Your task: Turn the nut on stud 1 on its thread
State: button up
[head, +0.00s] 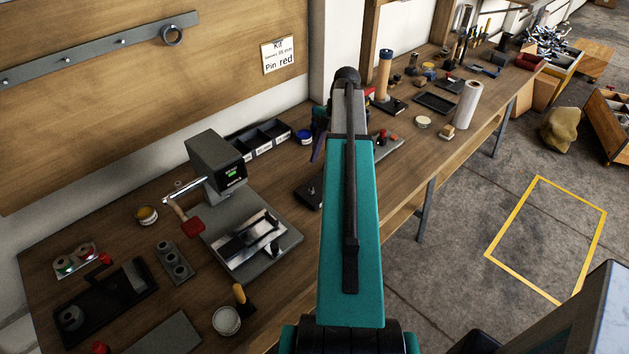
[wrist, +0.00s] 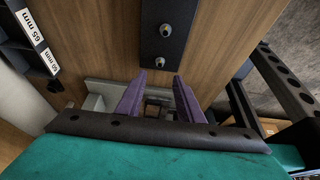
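A dark plate (wrist: 160,10) with two upright studs lies on the wooden bench, at the top centre of the wrist view. The far stud (wrist: 164,31) and the near stud (wrist: 161,61) each show a grey body with a yellowish tip; I cannot tell whether these are nuts, or which is stud 1. In the head view a dark plate (head: 309,194) with a stud shows left of my arm, which hides part of it. My gripper (wrist: 158,82) has its two purple fingers apart, with nothing held between them, just short of the near stud. In the head view it is mostly hidden behind my arm.
A grey press (head: 216,160) with a red-ended lever stands left of the plate. A labelled black bin tray (head: 262,138) and a blue tub (head: 304,137) are behind. A roll (head: 467,104) and other items stand further right along the bench.

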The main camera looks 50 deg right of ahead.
aim_at(311, 191)
jog(key=shift+p+x, duration=1.25)
jog(key=shift+x, duration=3.35)
grip_shut()
